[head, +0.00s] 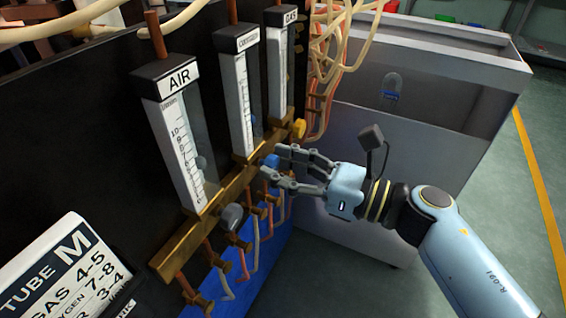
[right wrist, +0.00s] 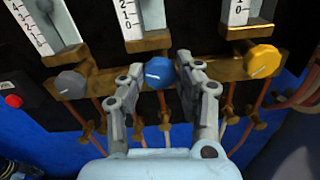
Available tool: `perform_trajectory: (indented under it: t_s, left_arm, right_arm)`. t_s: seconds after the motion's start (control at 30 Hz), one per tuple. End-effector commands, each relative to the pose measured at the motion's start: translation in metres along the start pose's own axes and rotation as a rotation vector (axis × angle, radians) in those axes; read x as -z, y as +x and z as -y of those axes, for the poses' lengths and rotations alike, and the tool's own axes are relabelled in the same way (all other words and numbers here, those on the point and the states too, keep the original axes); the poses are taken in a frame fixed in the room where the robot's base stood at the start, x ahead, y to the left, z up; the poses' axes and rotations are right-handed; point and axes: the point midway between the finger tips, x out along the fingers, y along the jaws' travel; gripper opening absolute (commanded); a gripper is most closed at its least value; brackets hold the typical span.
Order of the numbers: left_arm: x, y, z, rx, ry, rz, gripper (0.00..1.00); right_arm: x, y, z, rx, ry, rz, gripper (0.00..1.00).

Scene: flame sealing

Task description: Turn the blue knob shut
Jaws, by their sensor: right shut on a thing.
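The blue knob (head: 270,161) sits on the brass manifold below the middle flow tube, labelled for oxygen. It also shows in the right wrist view (right wrist: 159,72), between the two fingertips. My right gripper (head: 281,168) reaches in from the right, its fingers on either side of the blue knob and shut on it. In the right wrist view the gripper (right wrist: 160,78) holds the knob near its fingertips. A pale mark shows on the knob's face. My left gripper is not in view.
A grey knob (head: 232,216) under the AIR tube (head: 178,140) and a yellow knob (head: 298,129) flank the blue one on the brass manifold (head: 180,248). A red button (right wrist: 13,101) is at left. A grey cabinet (head: 440,130) stands behind my right arm.

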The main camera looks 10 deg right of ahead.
Motion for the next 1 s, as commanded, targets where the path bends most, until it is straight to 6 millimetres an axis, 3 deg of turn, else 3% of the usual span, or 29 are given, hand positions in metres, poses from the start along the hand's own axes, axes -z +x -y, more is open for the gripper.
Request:
perform_trajectory:
  t_s: [1.0]
  left_arm:
    - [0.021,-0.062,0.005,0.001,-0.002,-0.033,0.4]
  right_arm:
    - [-0.001,0.0,0.003,0.001,0.911,-0.001,0.02]
